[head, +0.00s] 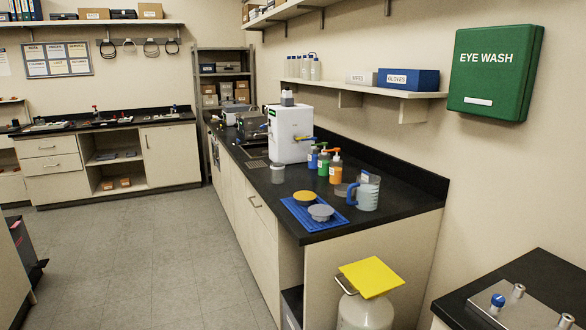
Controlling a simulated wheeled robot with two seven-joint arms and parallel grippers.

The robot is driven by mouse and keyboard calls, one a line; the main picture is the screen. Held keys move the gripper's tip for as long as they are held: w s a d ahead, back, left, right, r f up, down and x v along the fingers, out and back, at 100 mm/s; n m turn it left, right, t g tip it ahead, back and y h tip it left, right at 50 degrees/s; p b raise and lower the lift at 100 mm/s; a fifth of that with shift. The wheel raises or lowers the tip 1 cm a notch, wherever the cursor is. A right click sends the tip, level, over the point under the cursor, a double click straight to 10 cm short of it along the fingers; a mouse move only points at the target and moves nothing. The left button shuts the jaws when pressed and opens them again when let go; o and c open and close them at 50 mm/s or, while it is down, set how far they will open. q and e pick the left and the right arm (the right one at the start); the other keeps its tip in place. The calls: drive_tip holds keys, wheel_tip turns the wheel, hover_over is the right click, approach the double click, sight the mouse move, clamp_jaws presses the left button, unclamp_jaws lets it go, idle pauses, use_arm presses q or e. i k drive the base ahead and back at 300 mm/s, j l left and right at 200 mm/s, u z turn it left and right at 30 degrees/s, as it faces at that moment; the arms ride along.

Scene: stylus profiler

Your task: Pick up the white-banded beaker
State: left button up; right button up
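A small clear beaker (277,174) with a pale band stands upright on the black counter (262,190), near its front edge and in front of the white machine. It is small in the picture, so I cannot be sure of its band. A larger clear jug (367,194) with a blue handle stands farther right on the same counter. Neither of my grippers shows in the head view.
A blue mat (298,218) holds a yellow bowl (304,197) and a grey bowl (321,212). Pump bottles (335,168) stand behind it. A white machine (291,134) stands at the back. A yellow-topped bin (371,277) stands at the counter's end. The floor left of the counter is clear.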

sight(277, 167)
drive_tip(key=i+z, duration=0.1)
drive_tip(key=i, duration=0.4)
drive_tip(key=i+j+z, duration=0.1)
drive_tip(key=i, duration=0.35)
